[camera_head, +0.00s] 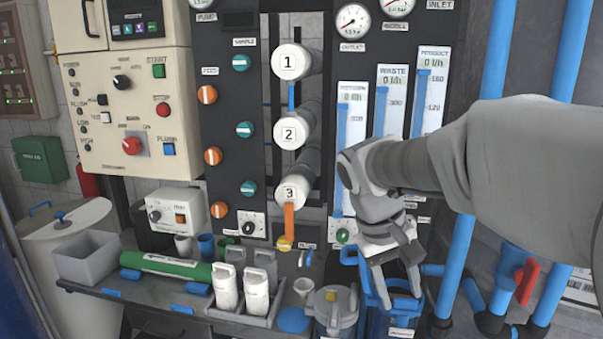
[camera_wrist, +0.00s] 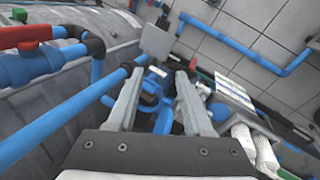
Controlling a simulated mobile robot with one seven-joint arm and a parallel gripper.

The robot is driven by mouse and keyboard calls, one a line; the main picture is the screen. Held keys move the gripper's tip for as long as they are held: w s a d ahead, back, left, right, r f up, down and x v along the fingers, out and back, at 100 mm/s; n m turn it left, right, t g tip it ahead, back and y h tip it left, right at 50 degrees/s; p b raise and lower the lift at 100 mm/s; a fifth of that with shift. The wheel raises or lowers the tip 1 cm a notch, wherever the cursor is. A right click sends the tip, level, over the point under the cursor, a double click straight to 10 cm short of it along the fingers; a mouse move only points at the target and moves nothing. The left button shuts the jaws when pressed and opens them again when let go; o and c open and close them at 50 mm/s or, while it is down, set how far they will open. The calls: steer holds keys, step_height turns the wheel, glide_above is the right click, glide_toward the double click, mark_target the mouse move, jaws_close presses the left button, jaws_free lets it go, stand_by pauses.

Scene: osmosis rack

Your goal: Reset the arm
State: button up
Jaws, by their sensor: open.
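My gripper (camera_head: 403,283) hangs at the end of my arm on the right of the head view, pointing down. Its two fingers are apart with nothing between them. It is over a blue jug-like container (camera_head: 388,310) at the right end of the shelf; whether they touch cannot be told. In the wrist view my gripper (camera_wrist: 160,88) shows its two fingers spread, with blue parts beyond them. My arm hides part of the rack panel and the blue pipes behind it.
Blue pipes (camera_head: 463,250) with a red valve handle (camera_head: 526,281) stand close to the right of my gripper. The rack panel (camera_head: 226,130) with knobs and gauges is behind. The shelf holds white bottles (camera_head: 257,292), a grey bin (camera_head: 88,257) and a green cylinder (camera_head: 165,267).

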steer(key=s+a+m+t+y, duration=0.15)
steer(key=s+t+y, duration=0.3)
steer(key=s, duration=0.95)
step_height(320, 180, up, 13)
steer(key=p, duration=1.3)
steer(key=shift+a+t+h, duration=0.15)
steer(key=shift+t+h, duration=0.2)
steer(key=shift+w+f, duration=0.1)
steer(key=shift+w, duration=0.05)
